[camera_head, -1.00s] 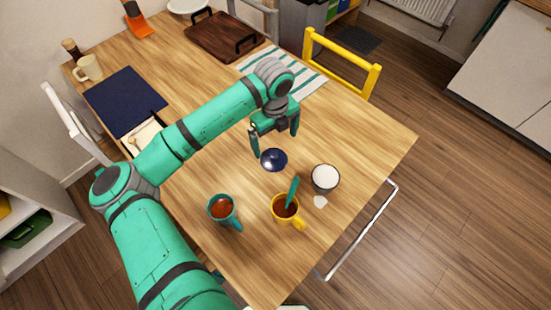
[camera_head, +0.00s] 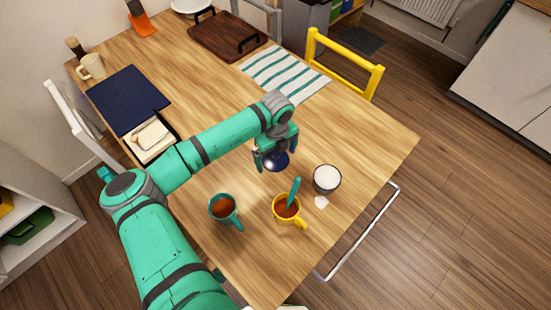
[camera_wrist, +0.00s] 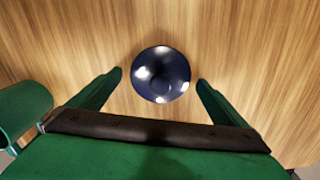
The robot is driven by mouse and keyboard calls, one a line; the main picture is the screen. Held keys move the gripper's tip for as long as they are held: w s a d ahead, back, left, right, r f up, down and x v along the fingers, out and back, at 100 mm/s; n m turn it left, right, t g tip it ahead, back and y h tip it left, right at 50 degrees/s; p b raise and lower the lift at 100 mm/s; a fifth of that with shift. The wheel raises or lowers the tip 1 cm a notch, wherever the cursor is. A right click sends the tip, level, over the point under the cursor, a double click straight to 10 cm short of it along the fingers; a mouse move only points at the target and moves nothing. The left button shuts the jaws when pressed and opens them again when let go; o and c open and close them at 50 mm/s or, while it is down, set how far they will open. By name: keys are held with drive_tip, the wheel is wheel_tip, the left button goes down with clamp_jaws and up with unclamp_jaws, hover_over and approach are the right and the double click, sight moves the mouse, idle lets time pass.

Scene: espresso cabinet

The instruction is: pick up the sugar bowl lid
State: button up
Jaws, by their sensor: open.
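The dark blue sugar bowl lid (camera_head: 277,162) is a shiny round disc on the wooden table. In the wrist view the lid (camera_wrist: 160,74) shows whole, between and a little beyond the fingertips. My gripper (camera_head: 274,162) is above the lid and partly covers it in the head view. In the wrist view my gripper (camera_wrist: 160,77) is open, with one finger at each side and a gap between each finger and the lid. The sugar bowl (camera_head: 326,178), filled with white sugar, stands uncovered to the right of the lid.
A yellow mug (camera_head: 290,213) with a teal spoon (camera_head: 294,190) and a teal mug (camera_head: 223,209) stand in front of the lid. A white piece (camera_head: 321,202) lies near the bowl. A striped cloth (camera_head: 285,74) lies behind. The table right of the bowl is clear.

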drive_tip(key=shift+f, duration=0.1)
drive_tip(key=c, duration=1.1)
drive_tip(key=shift+c, duration=0.2)
